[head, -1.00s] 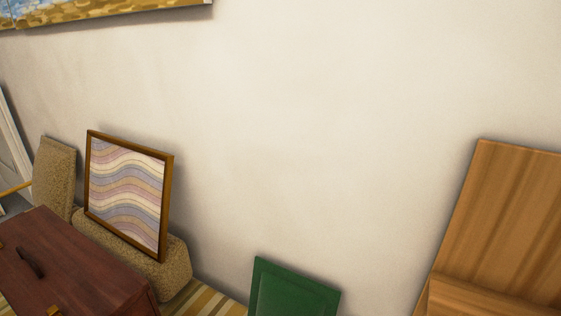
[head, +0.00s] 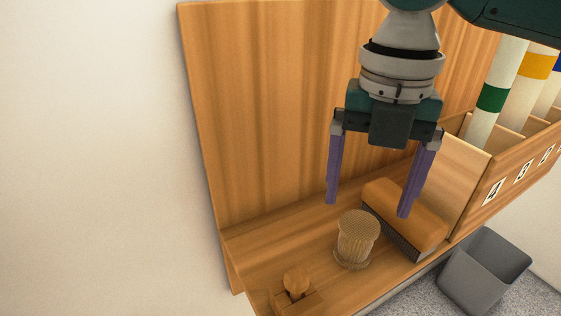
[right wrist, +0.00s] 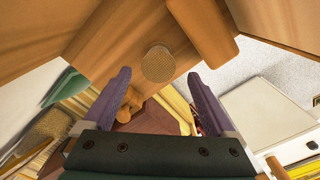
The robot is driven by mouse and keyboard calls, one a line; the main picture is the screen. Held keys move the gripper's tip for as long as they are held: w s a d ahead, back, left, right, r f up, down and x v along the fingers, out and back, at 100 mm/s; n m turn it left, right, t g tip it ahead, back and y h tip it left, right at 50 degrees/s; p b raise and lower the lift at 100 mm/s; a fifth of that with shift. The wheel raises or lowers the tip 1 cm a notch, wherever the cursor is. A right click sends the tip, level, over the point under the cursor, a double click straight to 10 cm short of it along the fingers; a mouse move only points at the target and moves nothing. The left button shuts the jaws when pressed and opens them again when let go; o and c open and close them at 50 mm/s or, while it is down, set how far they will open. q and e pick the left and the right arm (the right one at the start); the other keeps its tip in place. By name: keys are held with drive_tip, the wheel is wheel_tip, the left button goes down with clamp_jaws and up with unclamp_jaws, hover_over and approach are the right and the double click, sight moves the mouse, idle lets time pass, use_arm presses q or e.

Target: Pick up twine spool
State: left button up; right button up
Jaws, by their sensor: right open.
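The twine spool (head: 357,238), a tan ribbed cylinder with a wider base, stands upright on a wooden shelf (head: 318,243). My right gripper (head: 368,207) is open and empty, its two purple fingers pointing down above the spool. In the right wrist view the spool's round top (right wrist: 158,64) shows just beyond and between the fingertips of the right gripper (right wrist: 158,76). I cannot tell the exact height gap. My left gripper is not in view.
A wooden brush (head: 405,212) with dark bristles lies right beside the spool, close to the right finger. A small wooden item (head: 297,283) sits at the shelf's left end. A numbered box (head: 500,185) with striped tubes stands right. A grey bin (head: 484,270) is below.

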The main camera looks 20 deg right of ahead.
sight(360, 223)
drive_tip(key=shift+s+f, duration=0.2)
drive_tip(key=shift+f, duration=1)
wheel_tip(360, 223, down, 5)
drive_tip(key=shift+w+a+f+b, duration=0.1)
drive_tip(key=shift+w+f+b, duration=0.1)
drive_tip(key=shift+b, duration=0.35)
drive_tip(key=shift+r, duration=0.1)
drive_tip(key=c, duration=1.4)
